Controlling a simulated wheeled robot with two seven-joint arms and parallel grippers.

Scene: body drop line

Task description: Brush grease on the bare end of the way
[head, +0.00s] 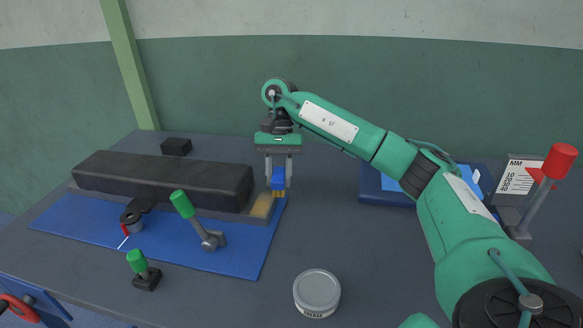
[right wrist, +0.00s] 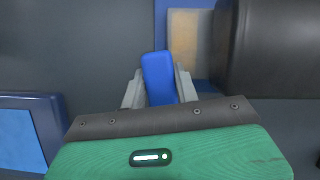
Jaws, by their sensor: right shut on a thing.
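My right gripper (head: 278,168) is shut on the blue handle of a brush (head: 278,181), whose tan bristles point down. In the right wrist view the blue brush handle (right wrist: 158,77) sits between the fingers, and its bristles are hidden. The bare end of the way (head: 261,206) is a short tan surface sticking out from under a long dark cover (head: 165,180). The brush is just right of this bare end; I cannot tell whether they touch. A round grey grease tin (head: 317,291) stands with its label facing front. My left gripper is not in view.
A blue mat (head: 245,262) lies under the way. Green-handled levers (head: 182,204) and (head: 137,260) stand in front of it. A small black block (head: 176,147) is behind. A blue tray (head: 375,190) and a red-topped post (head: 560,160) are at right.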

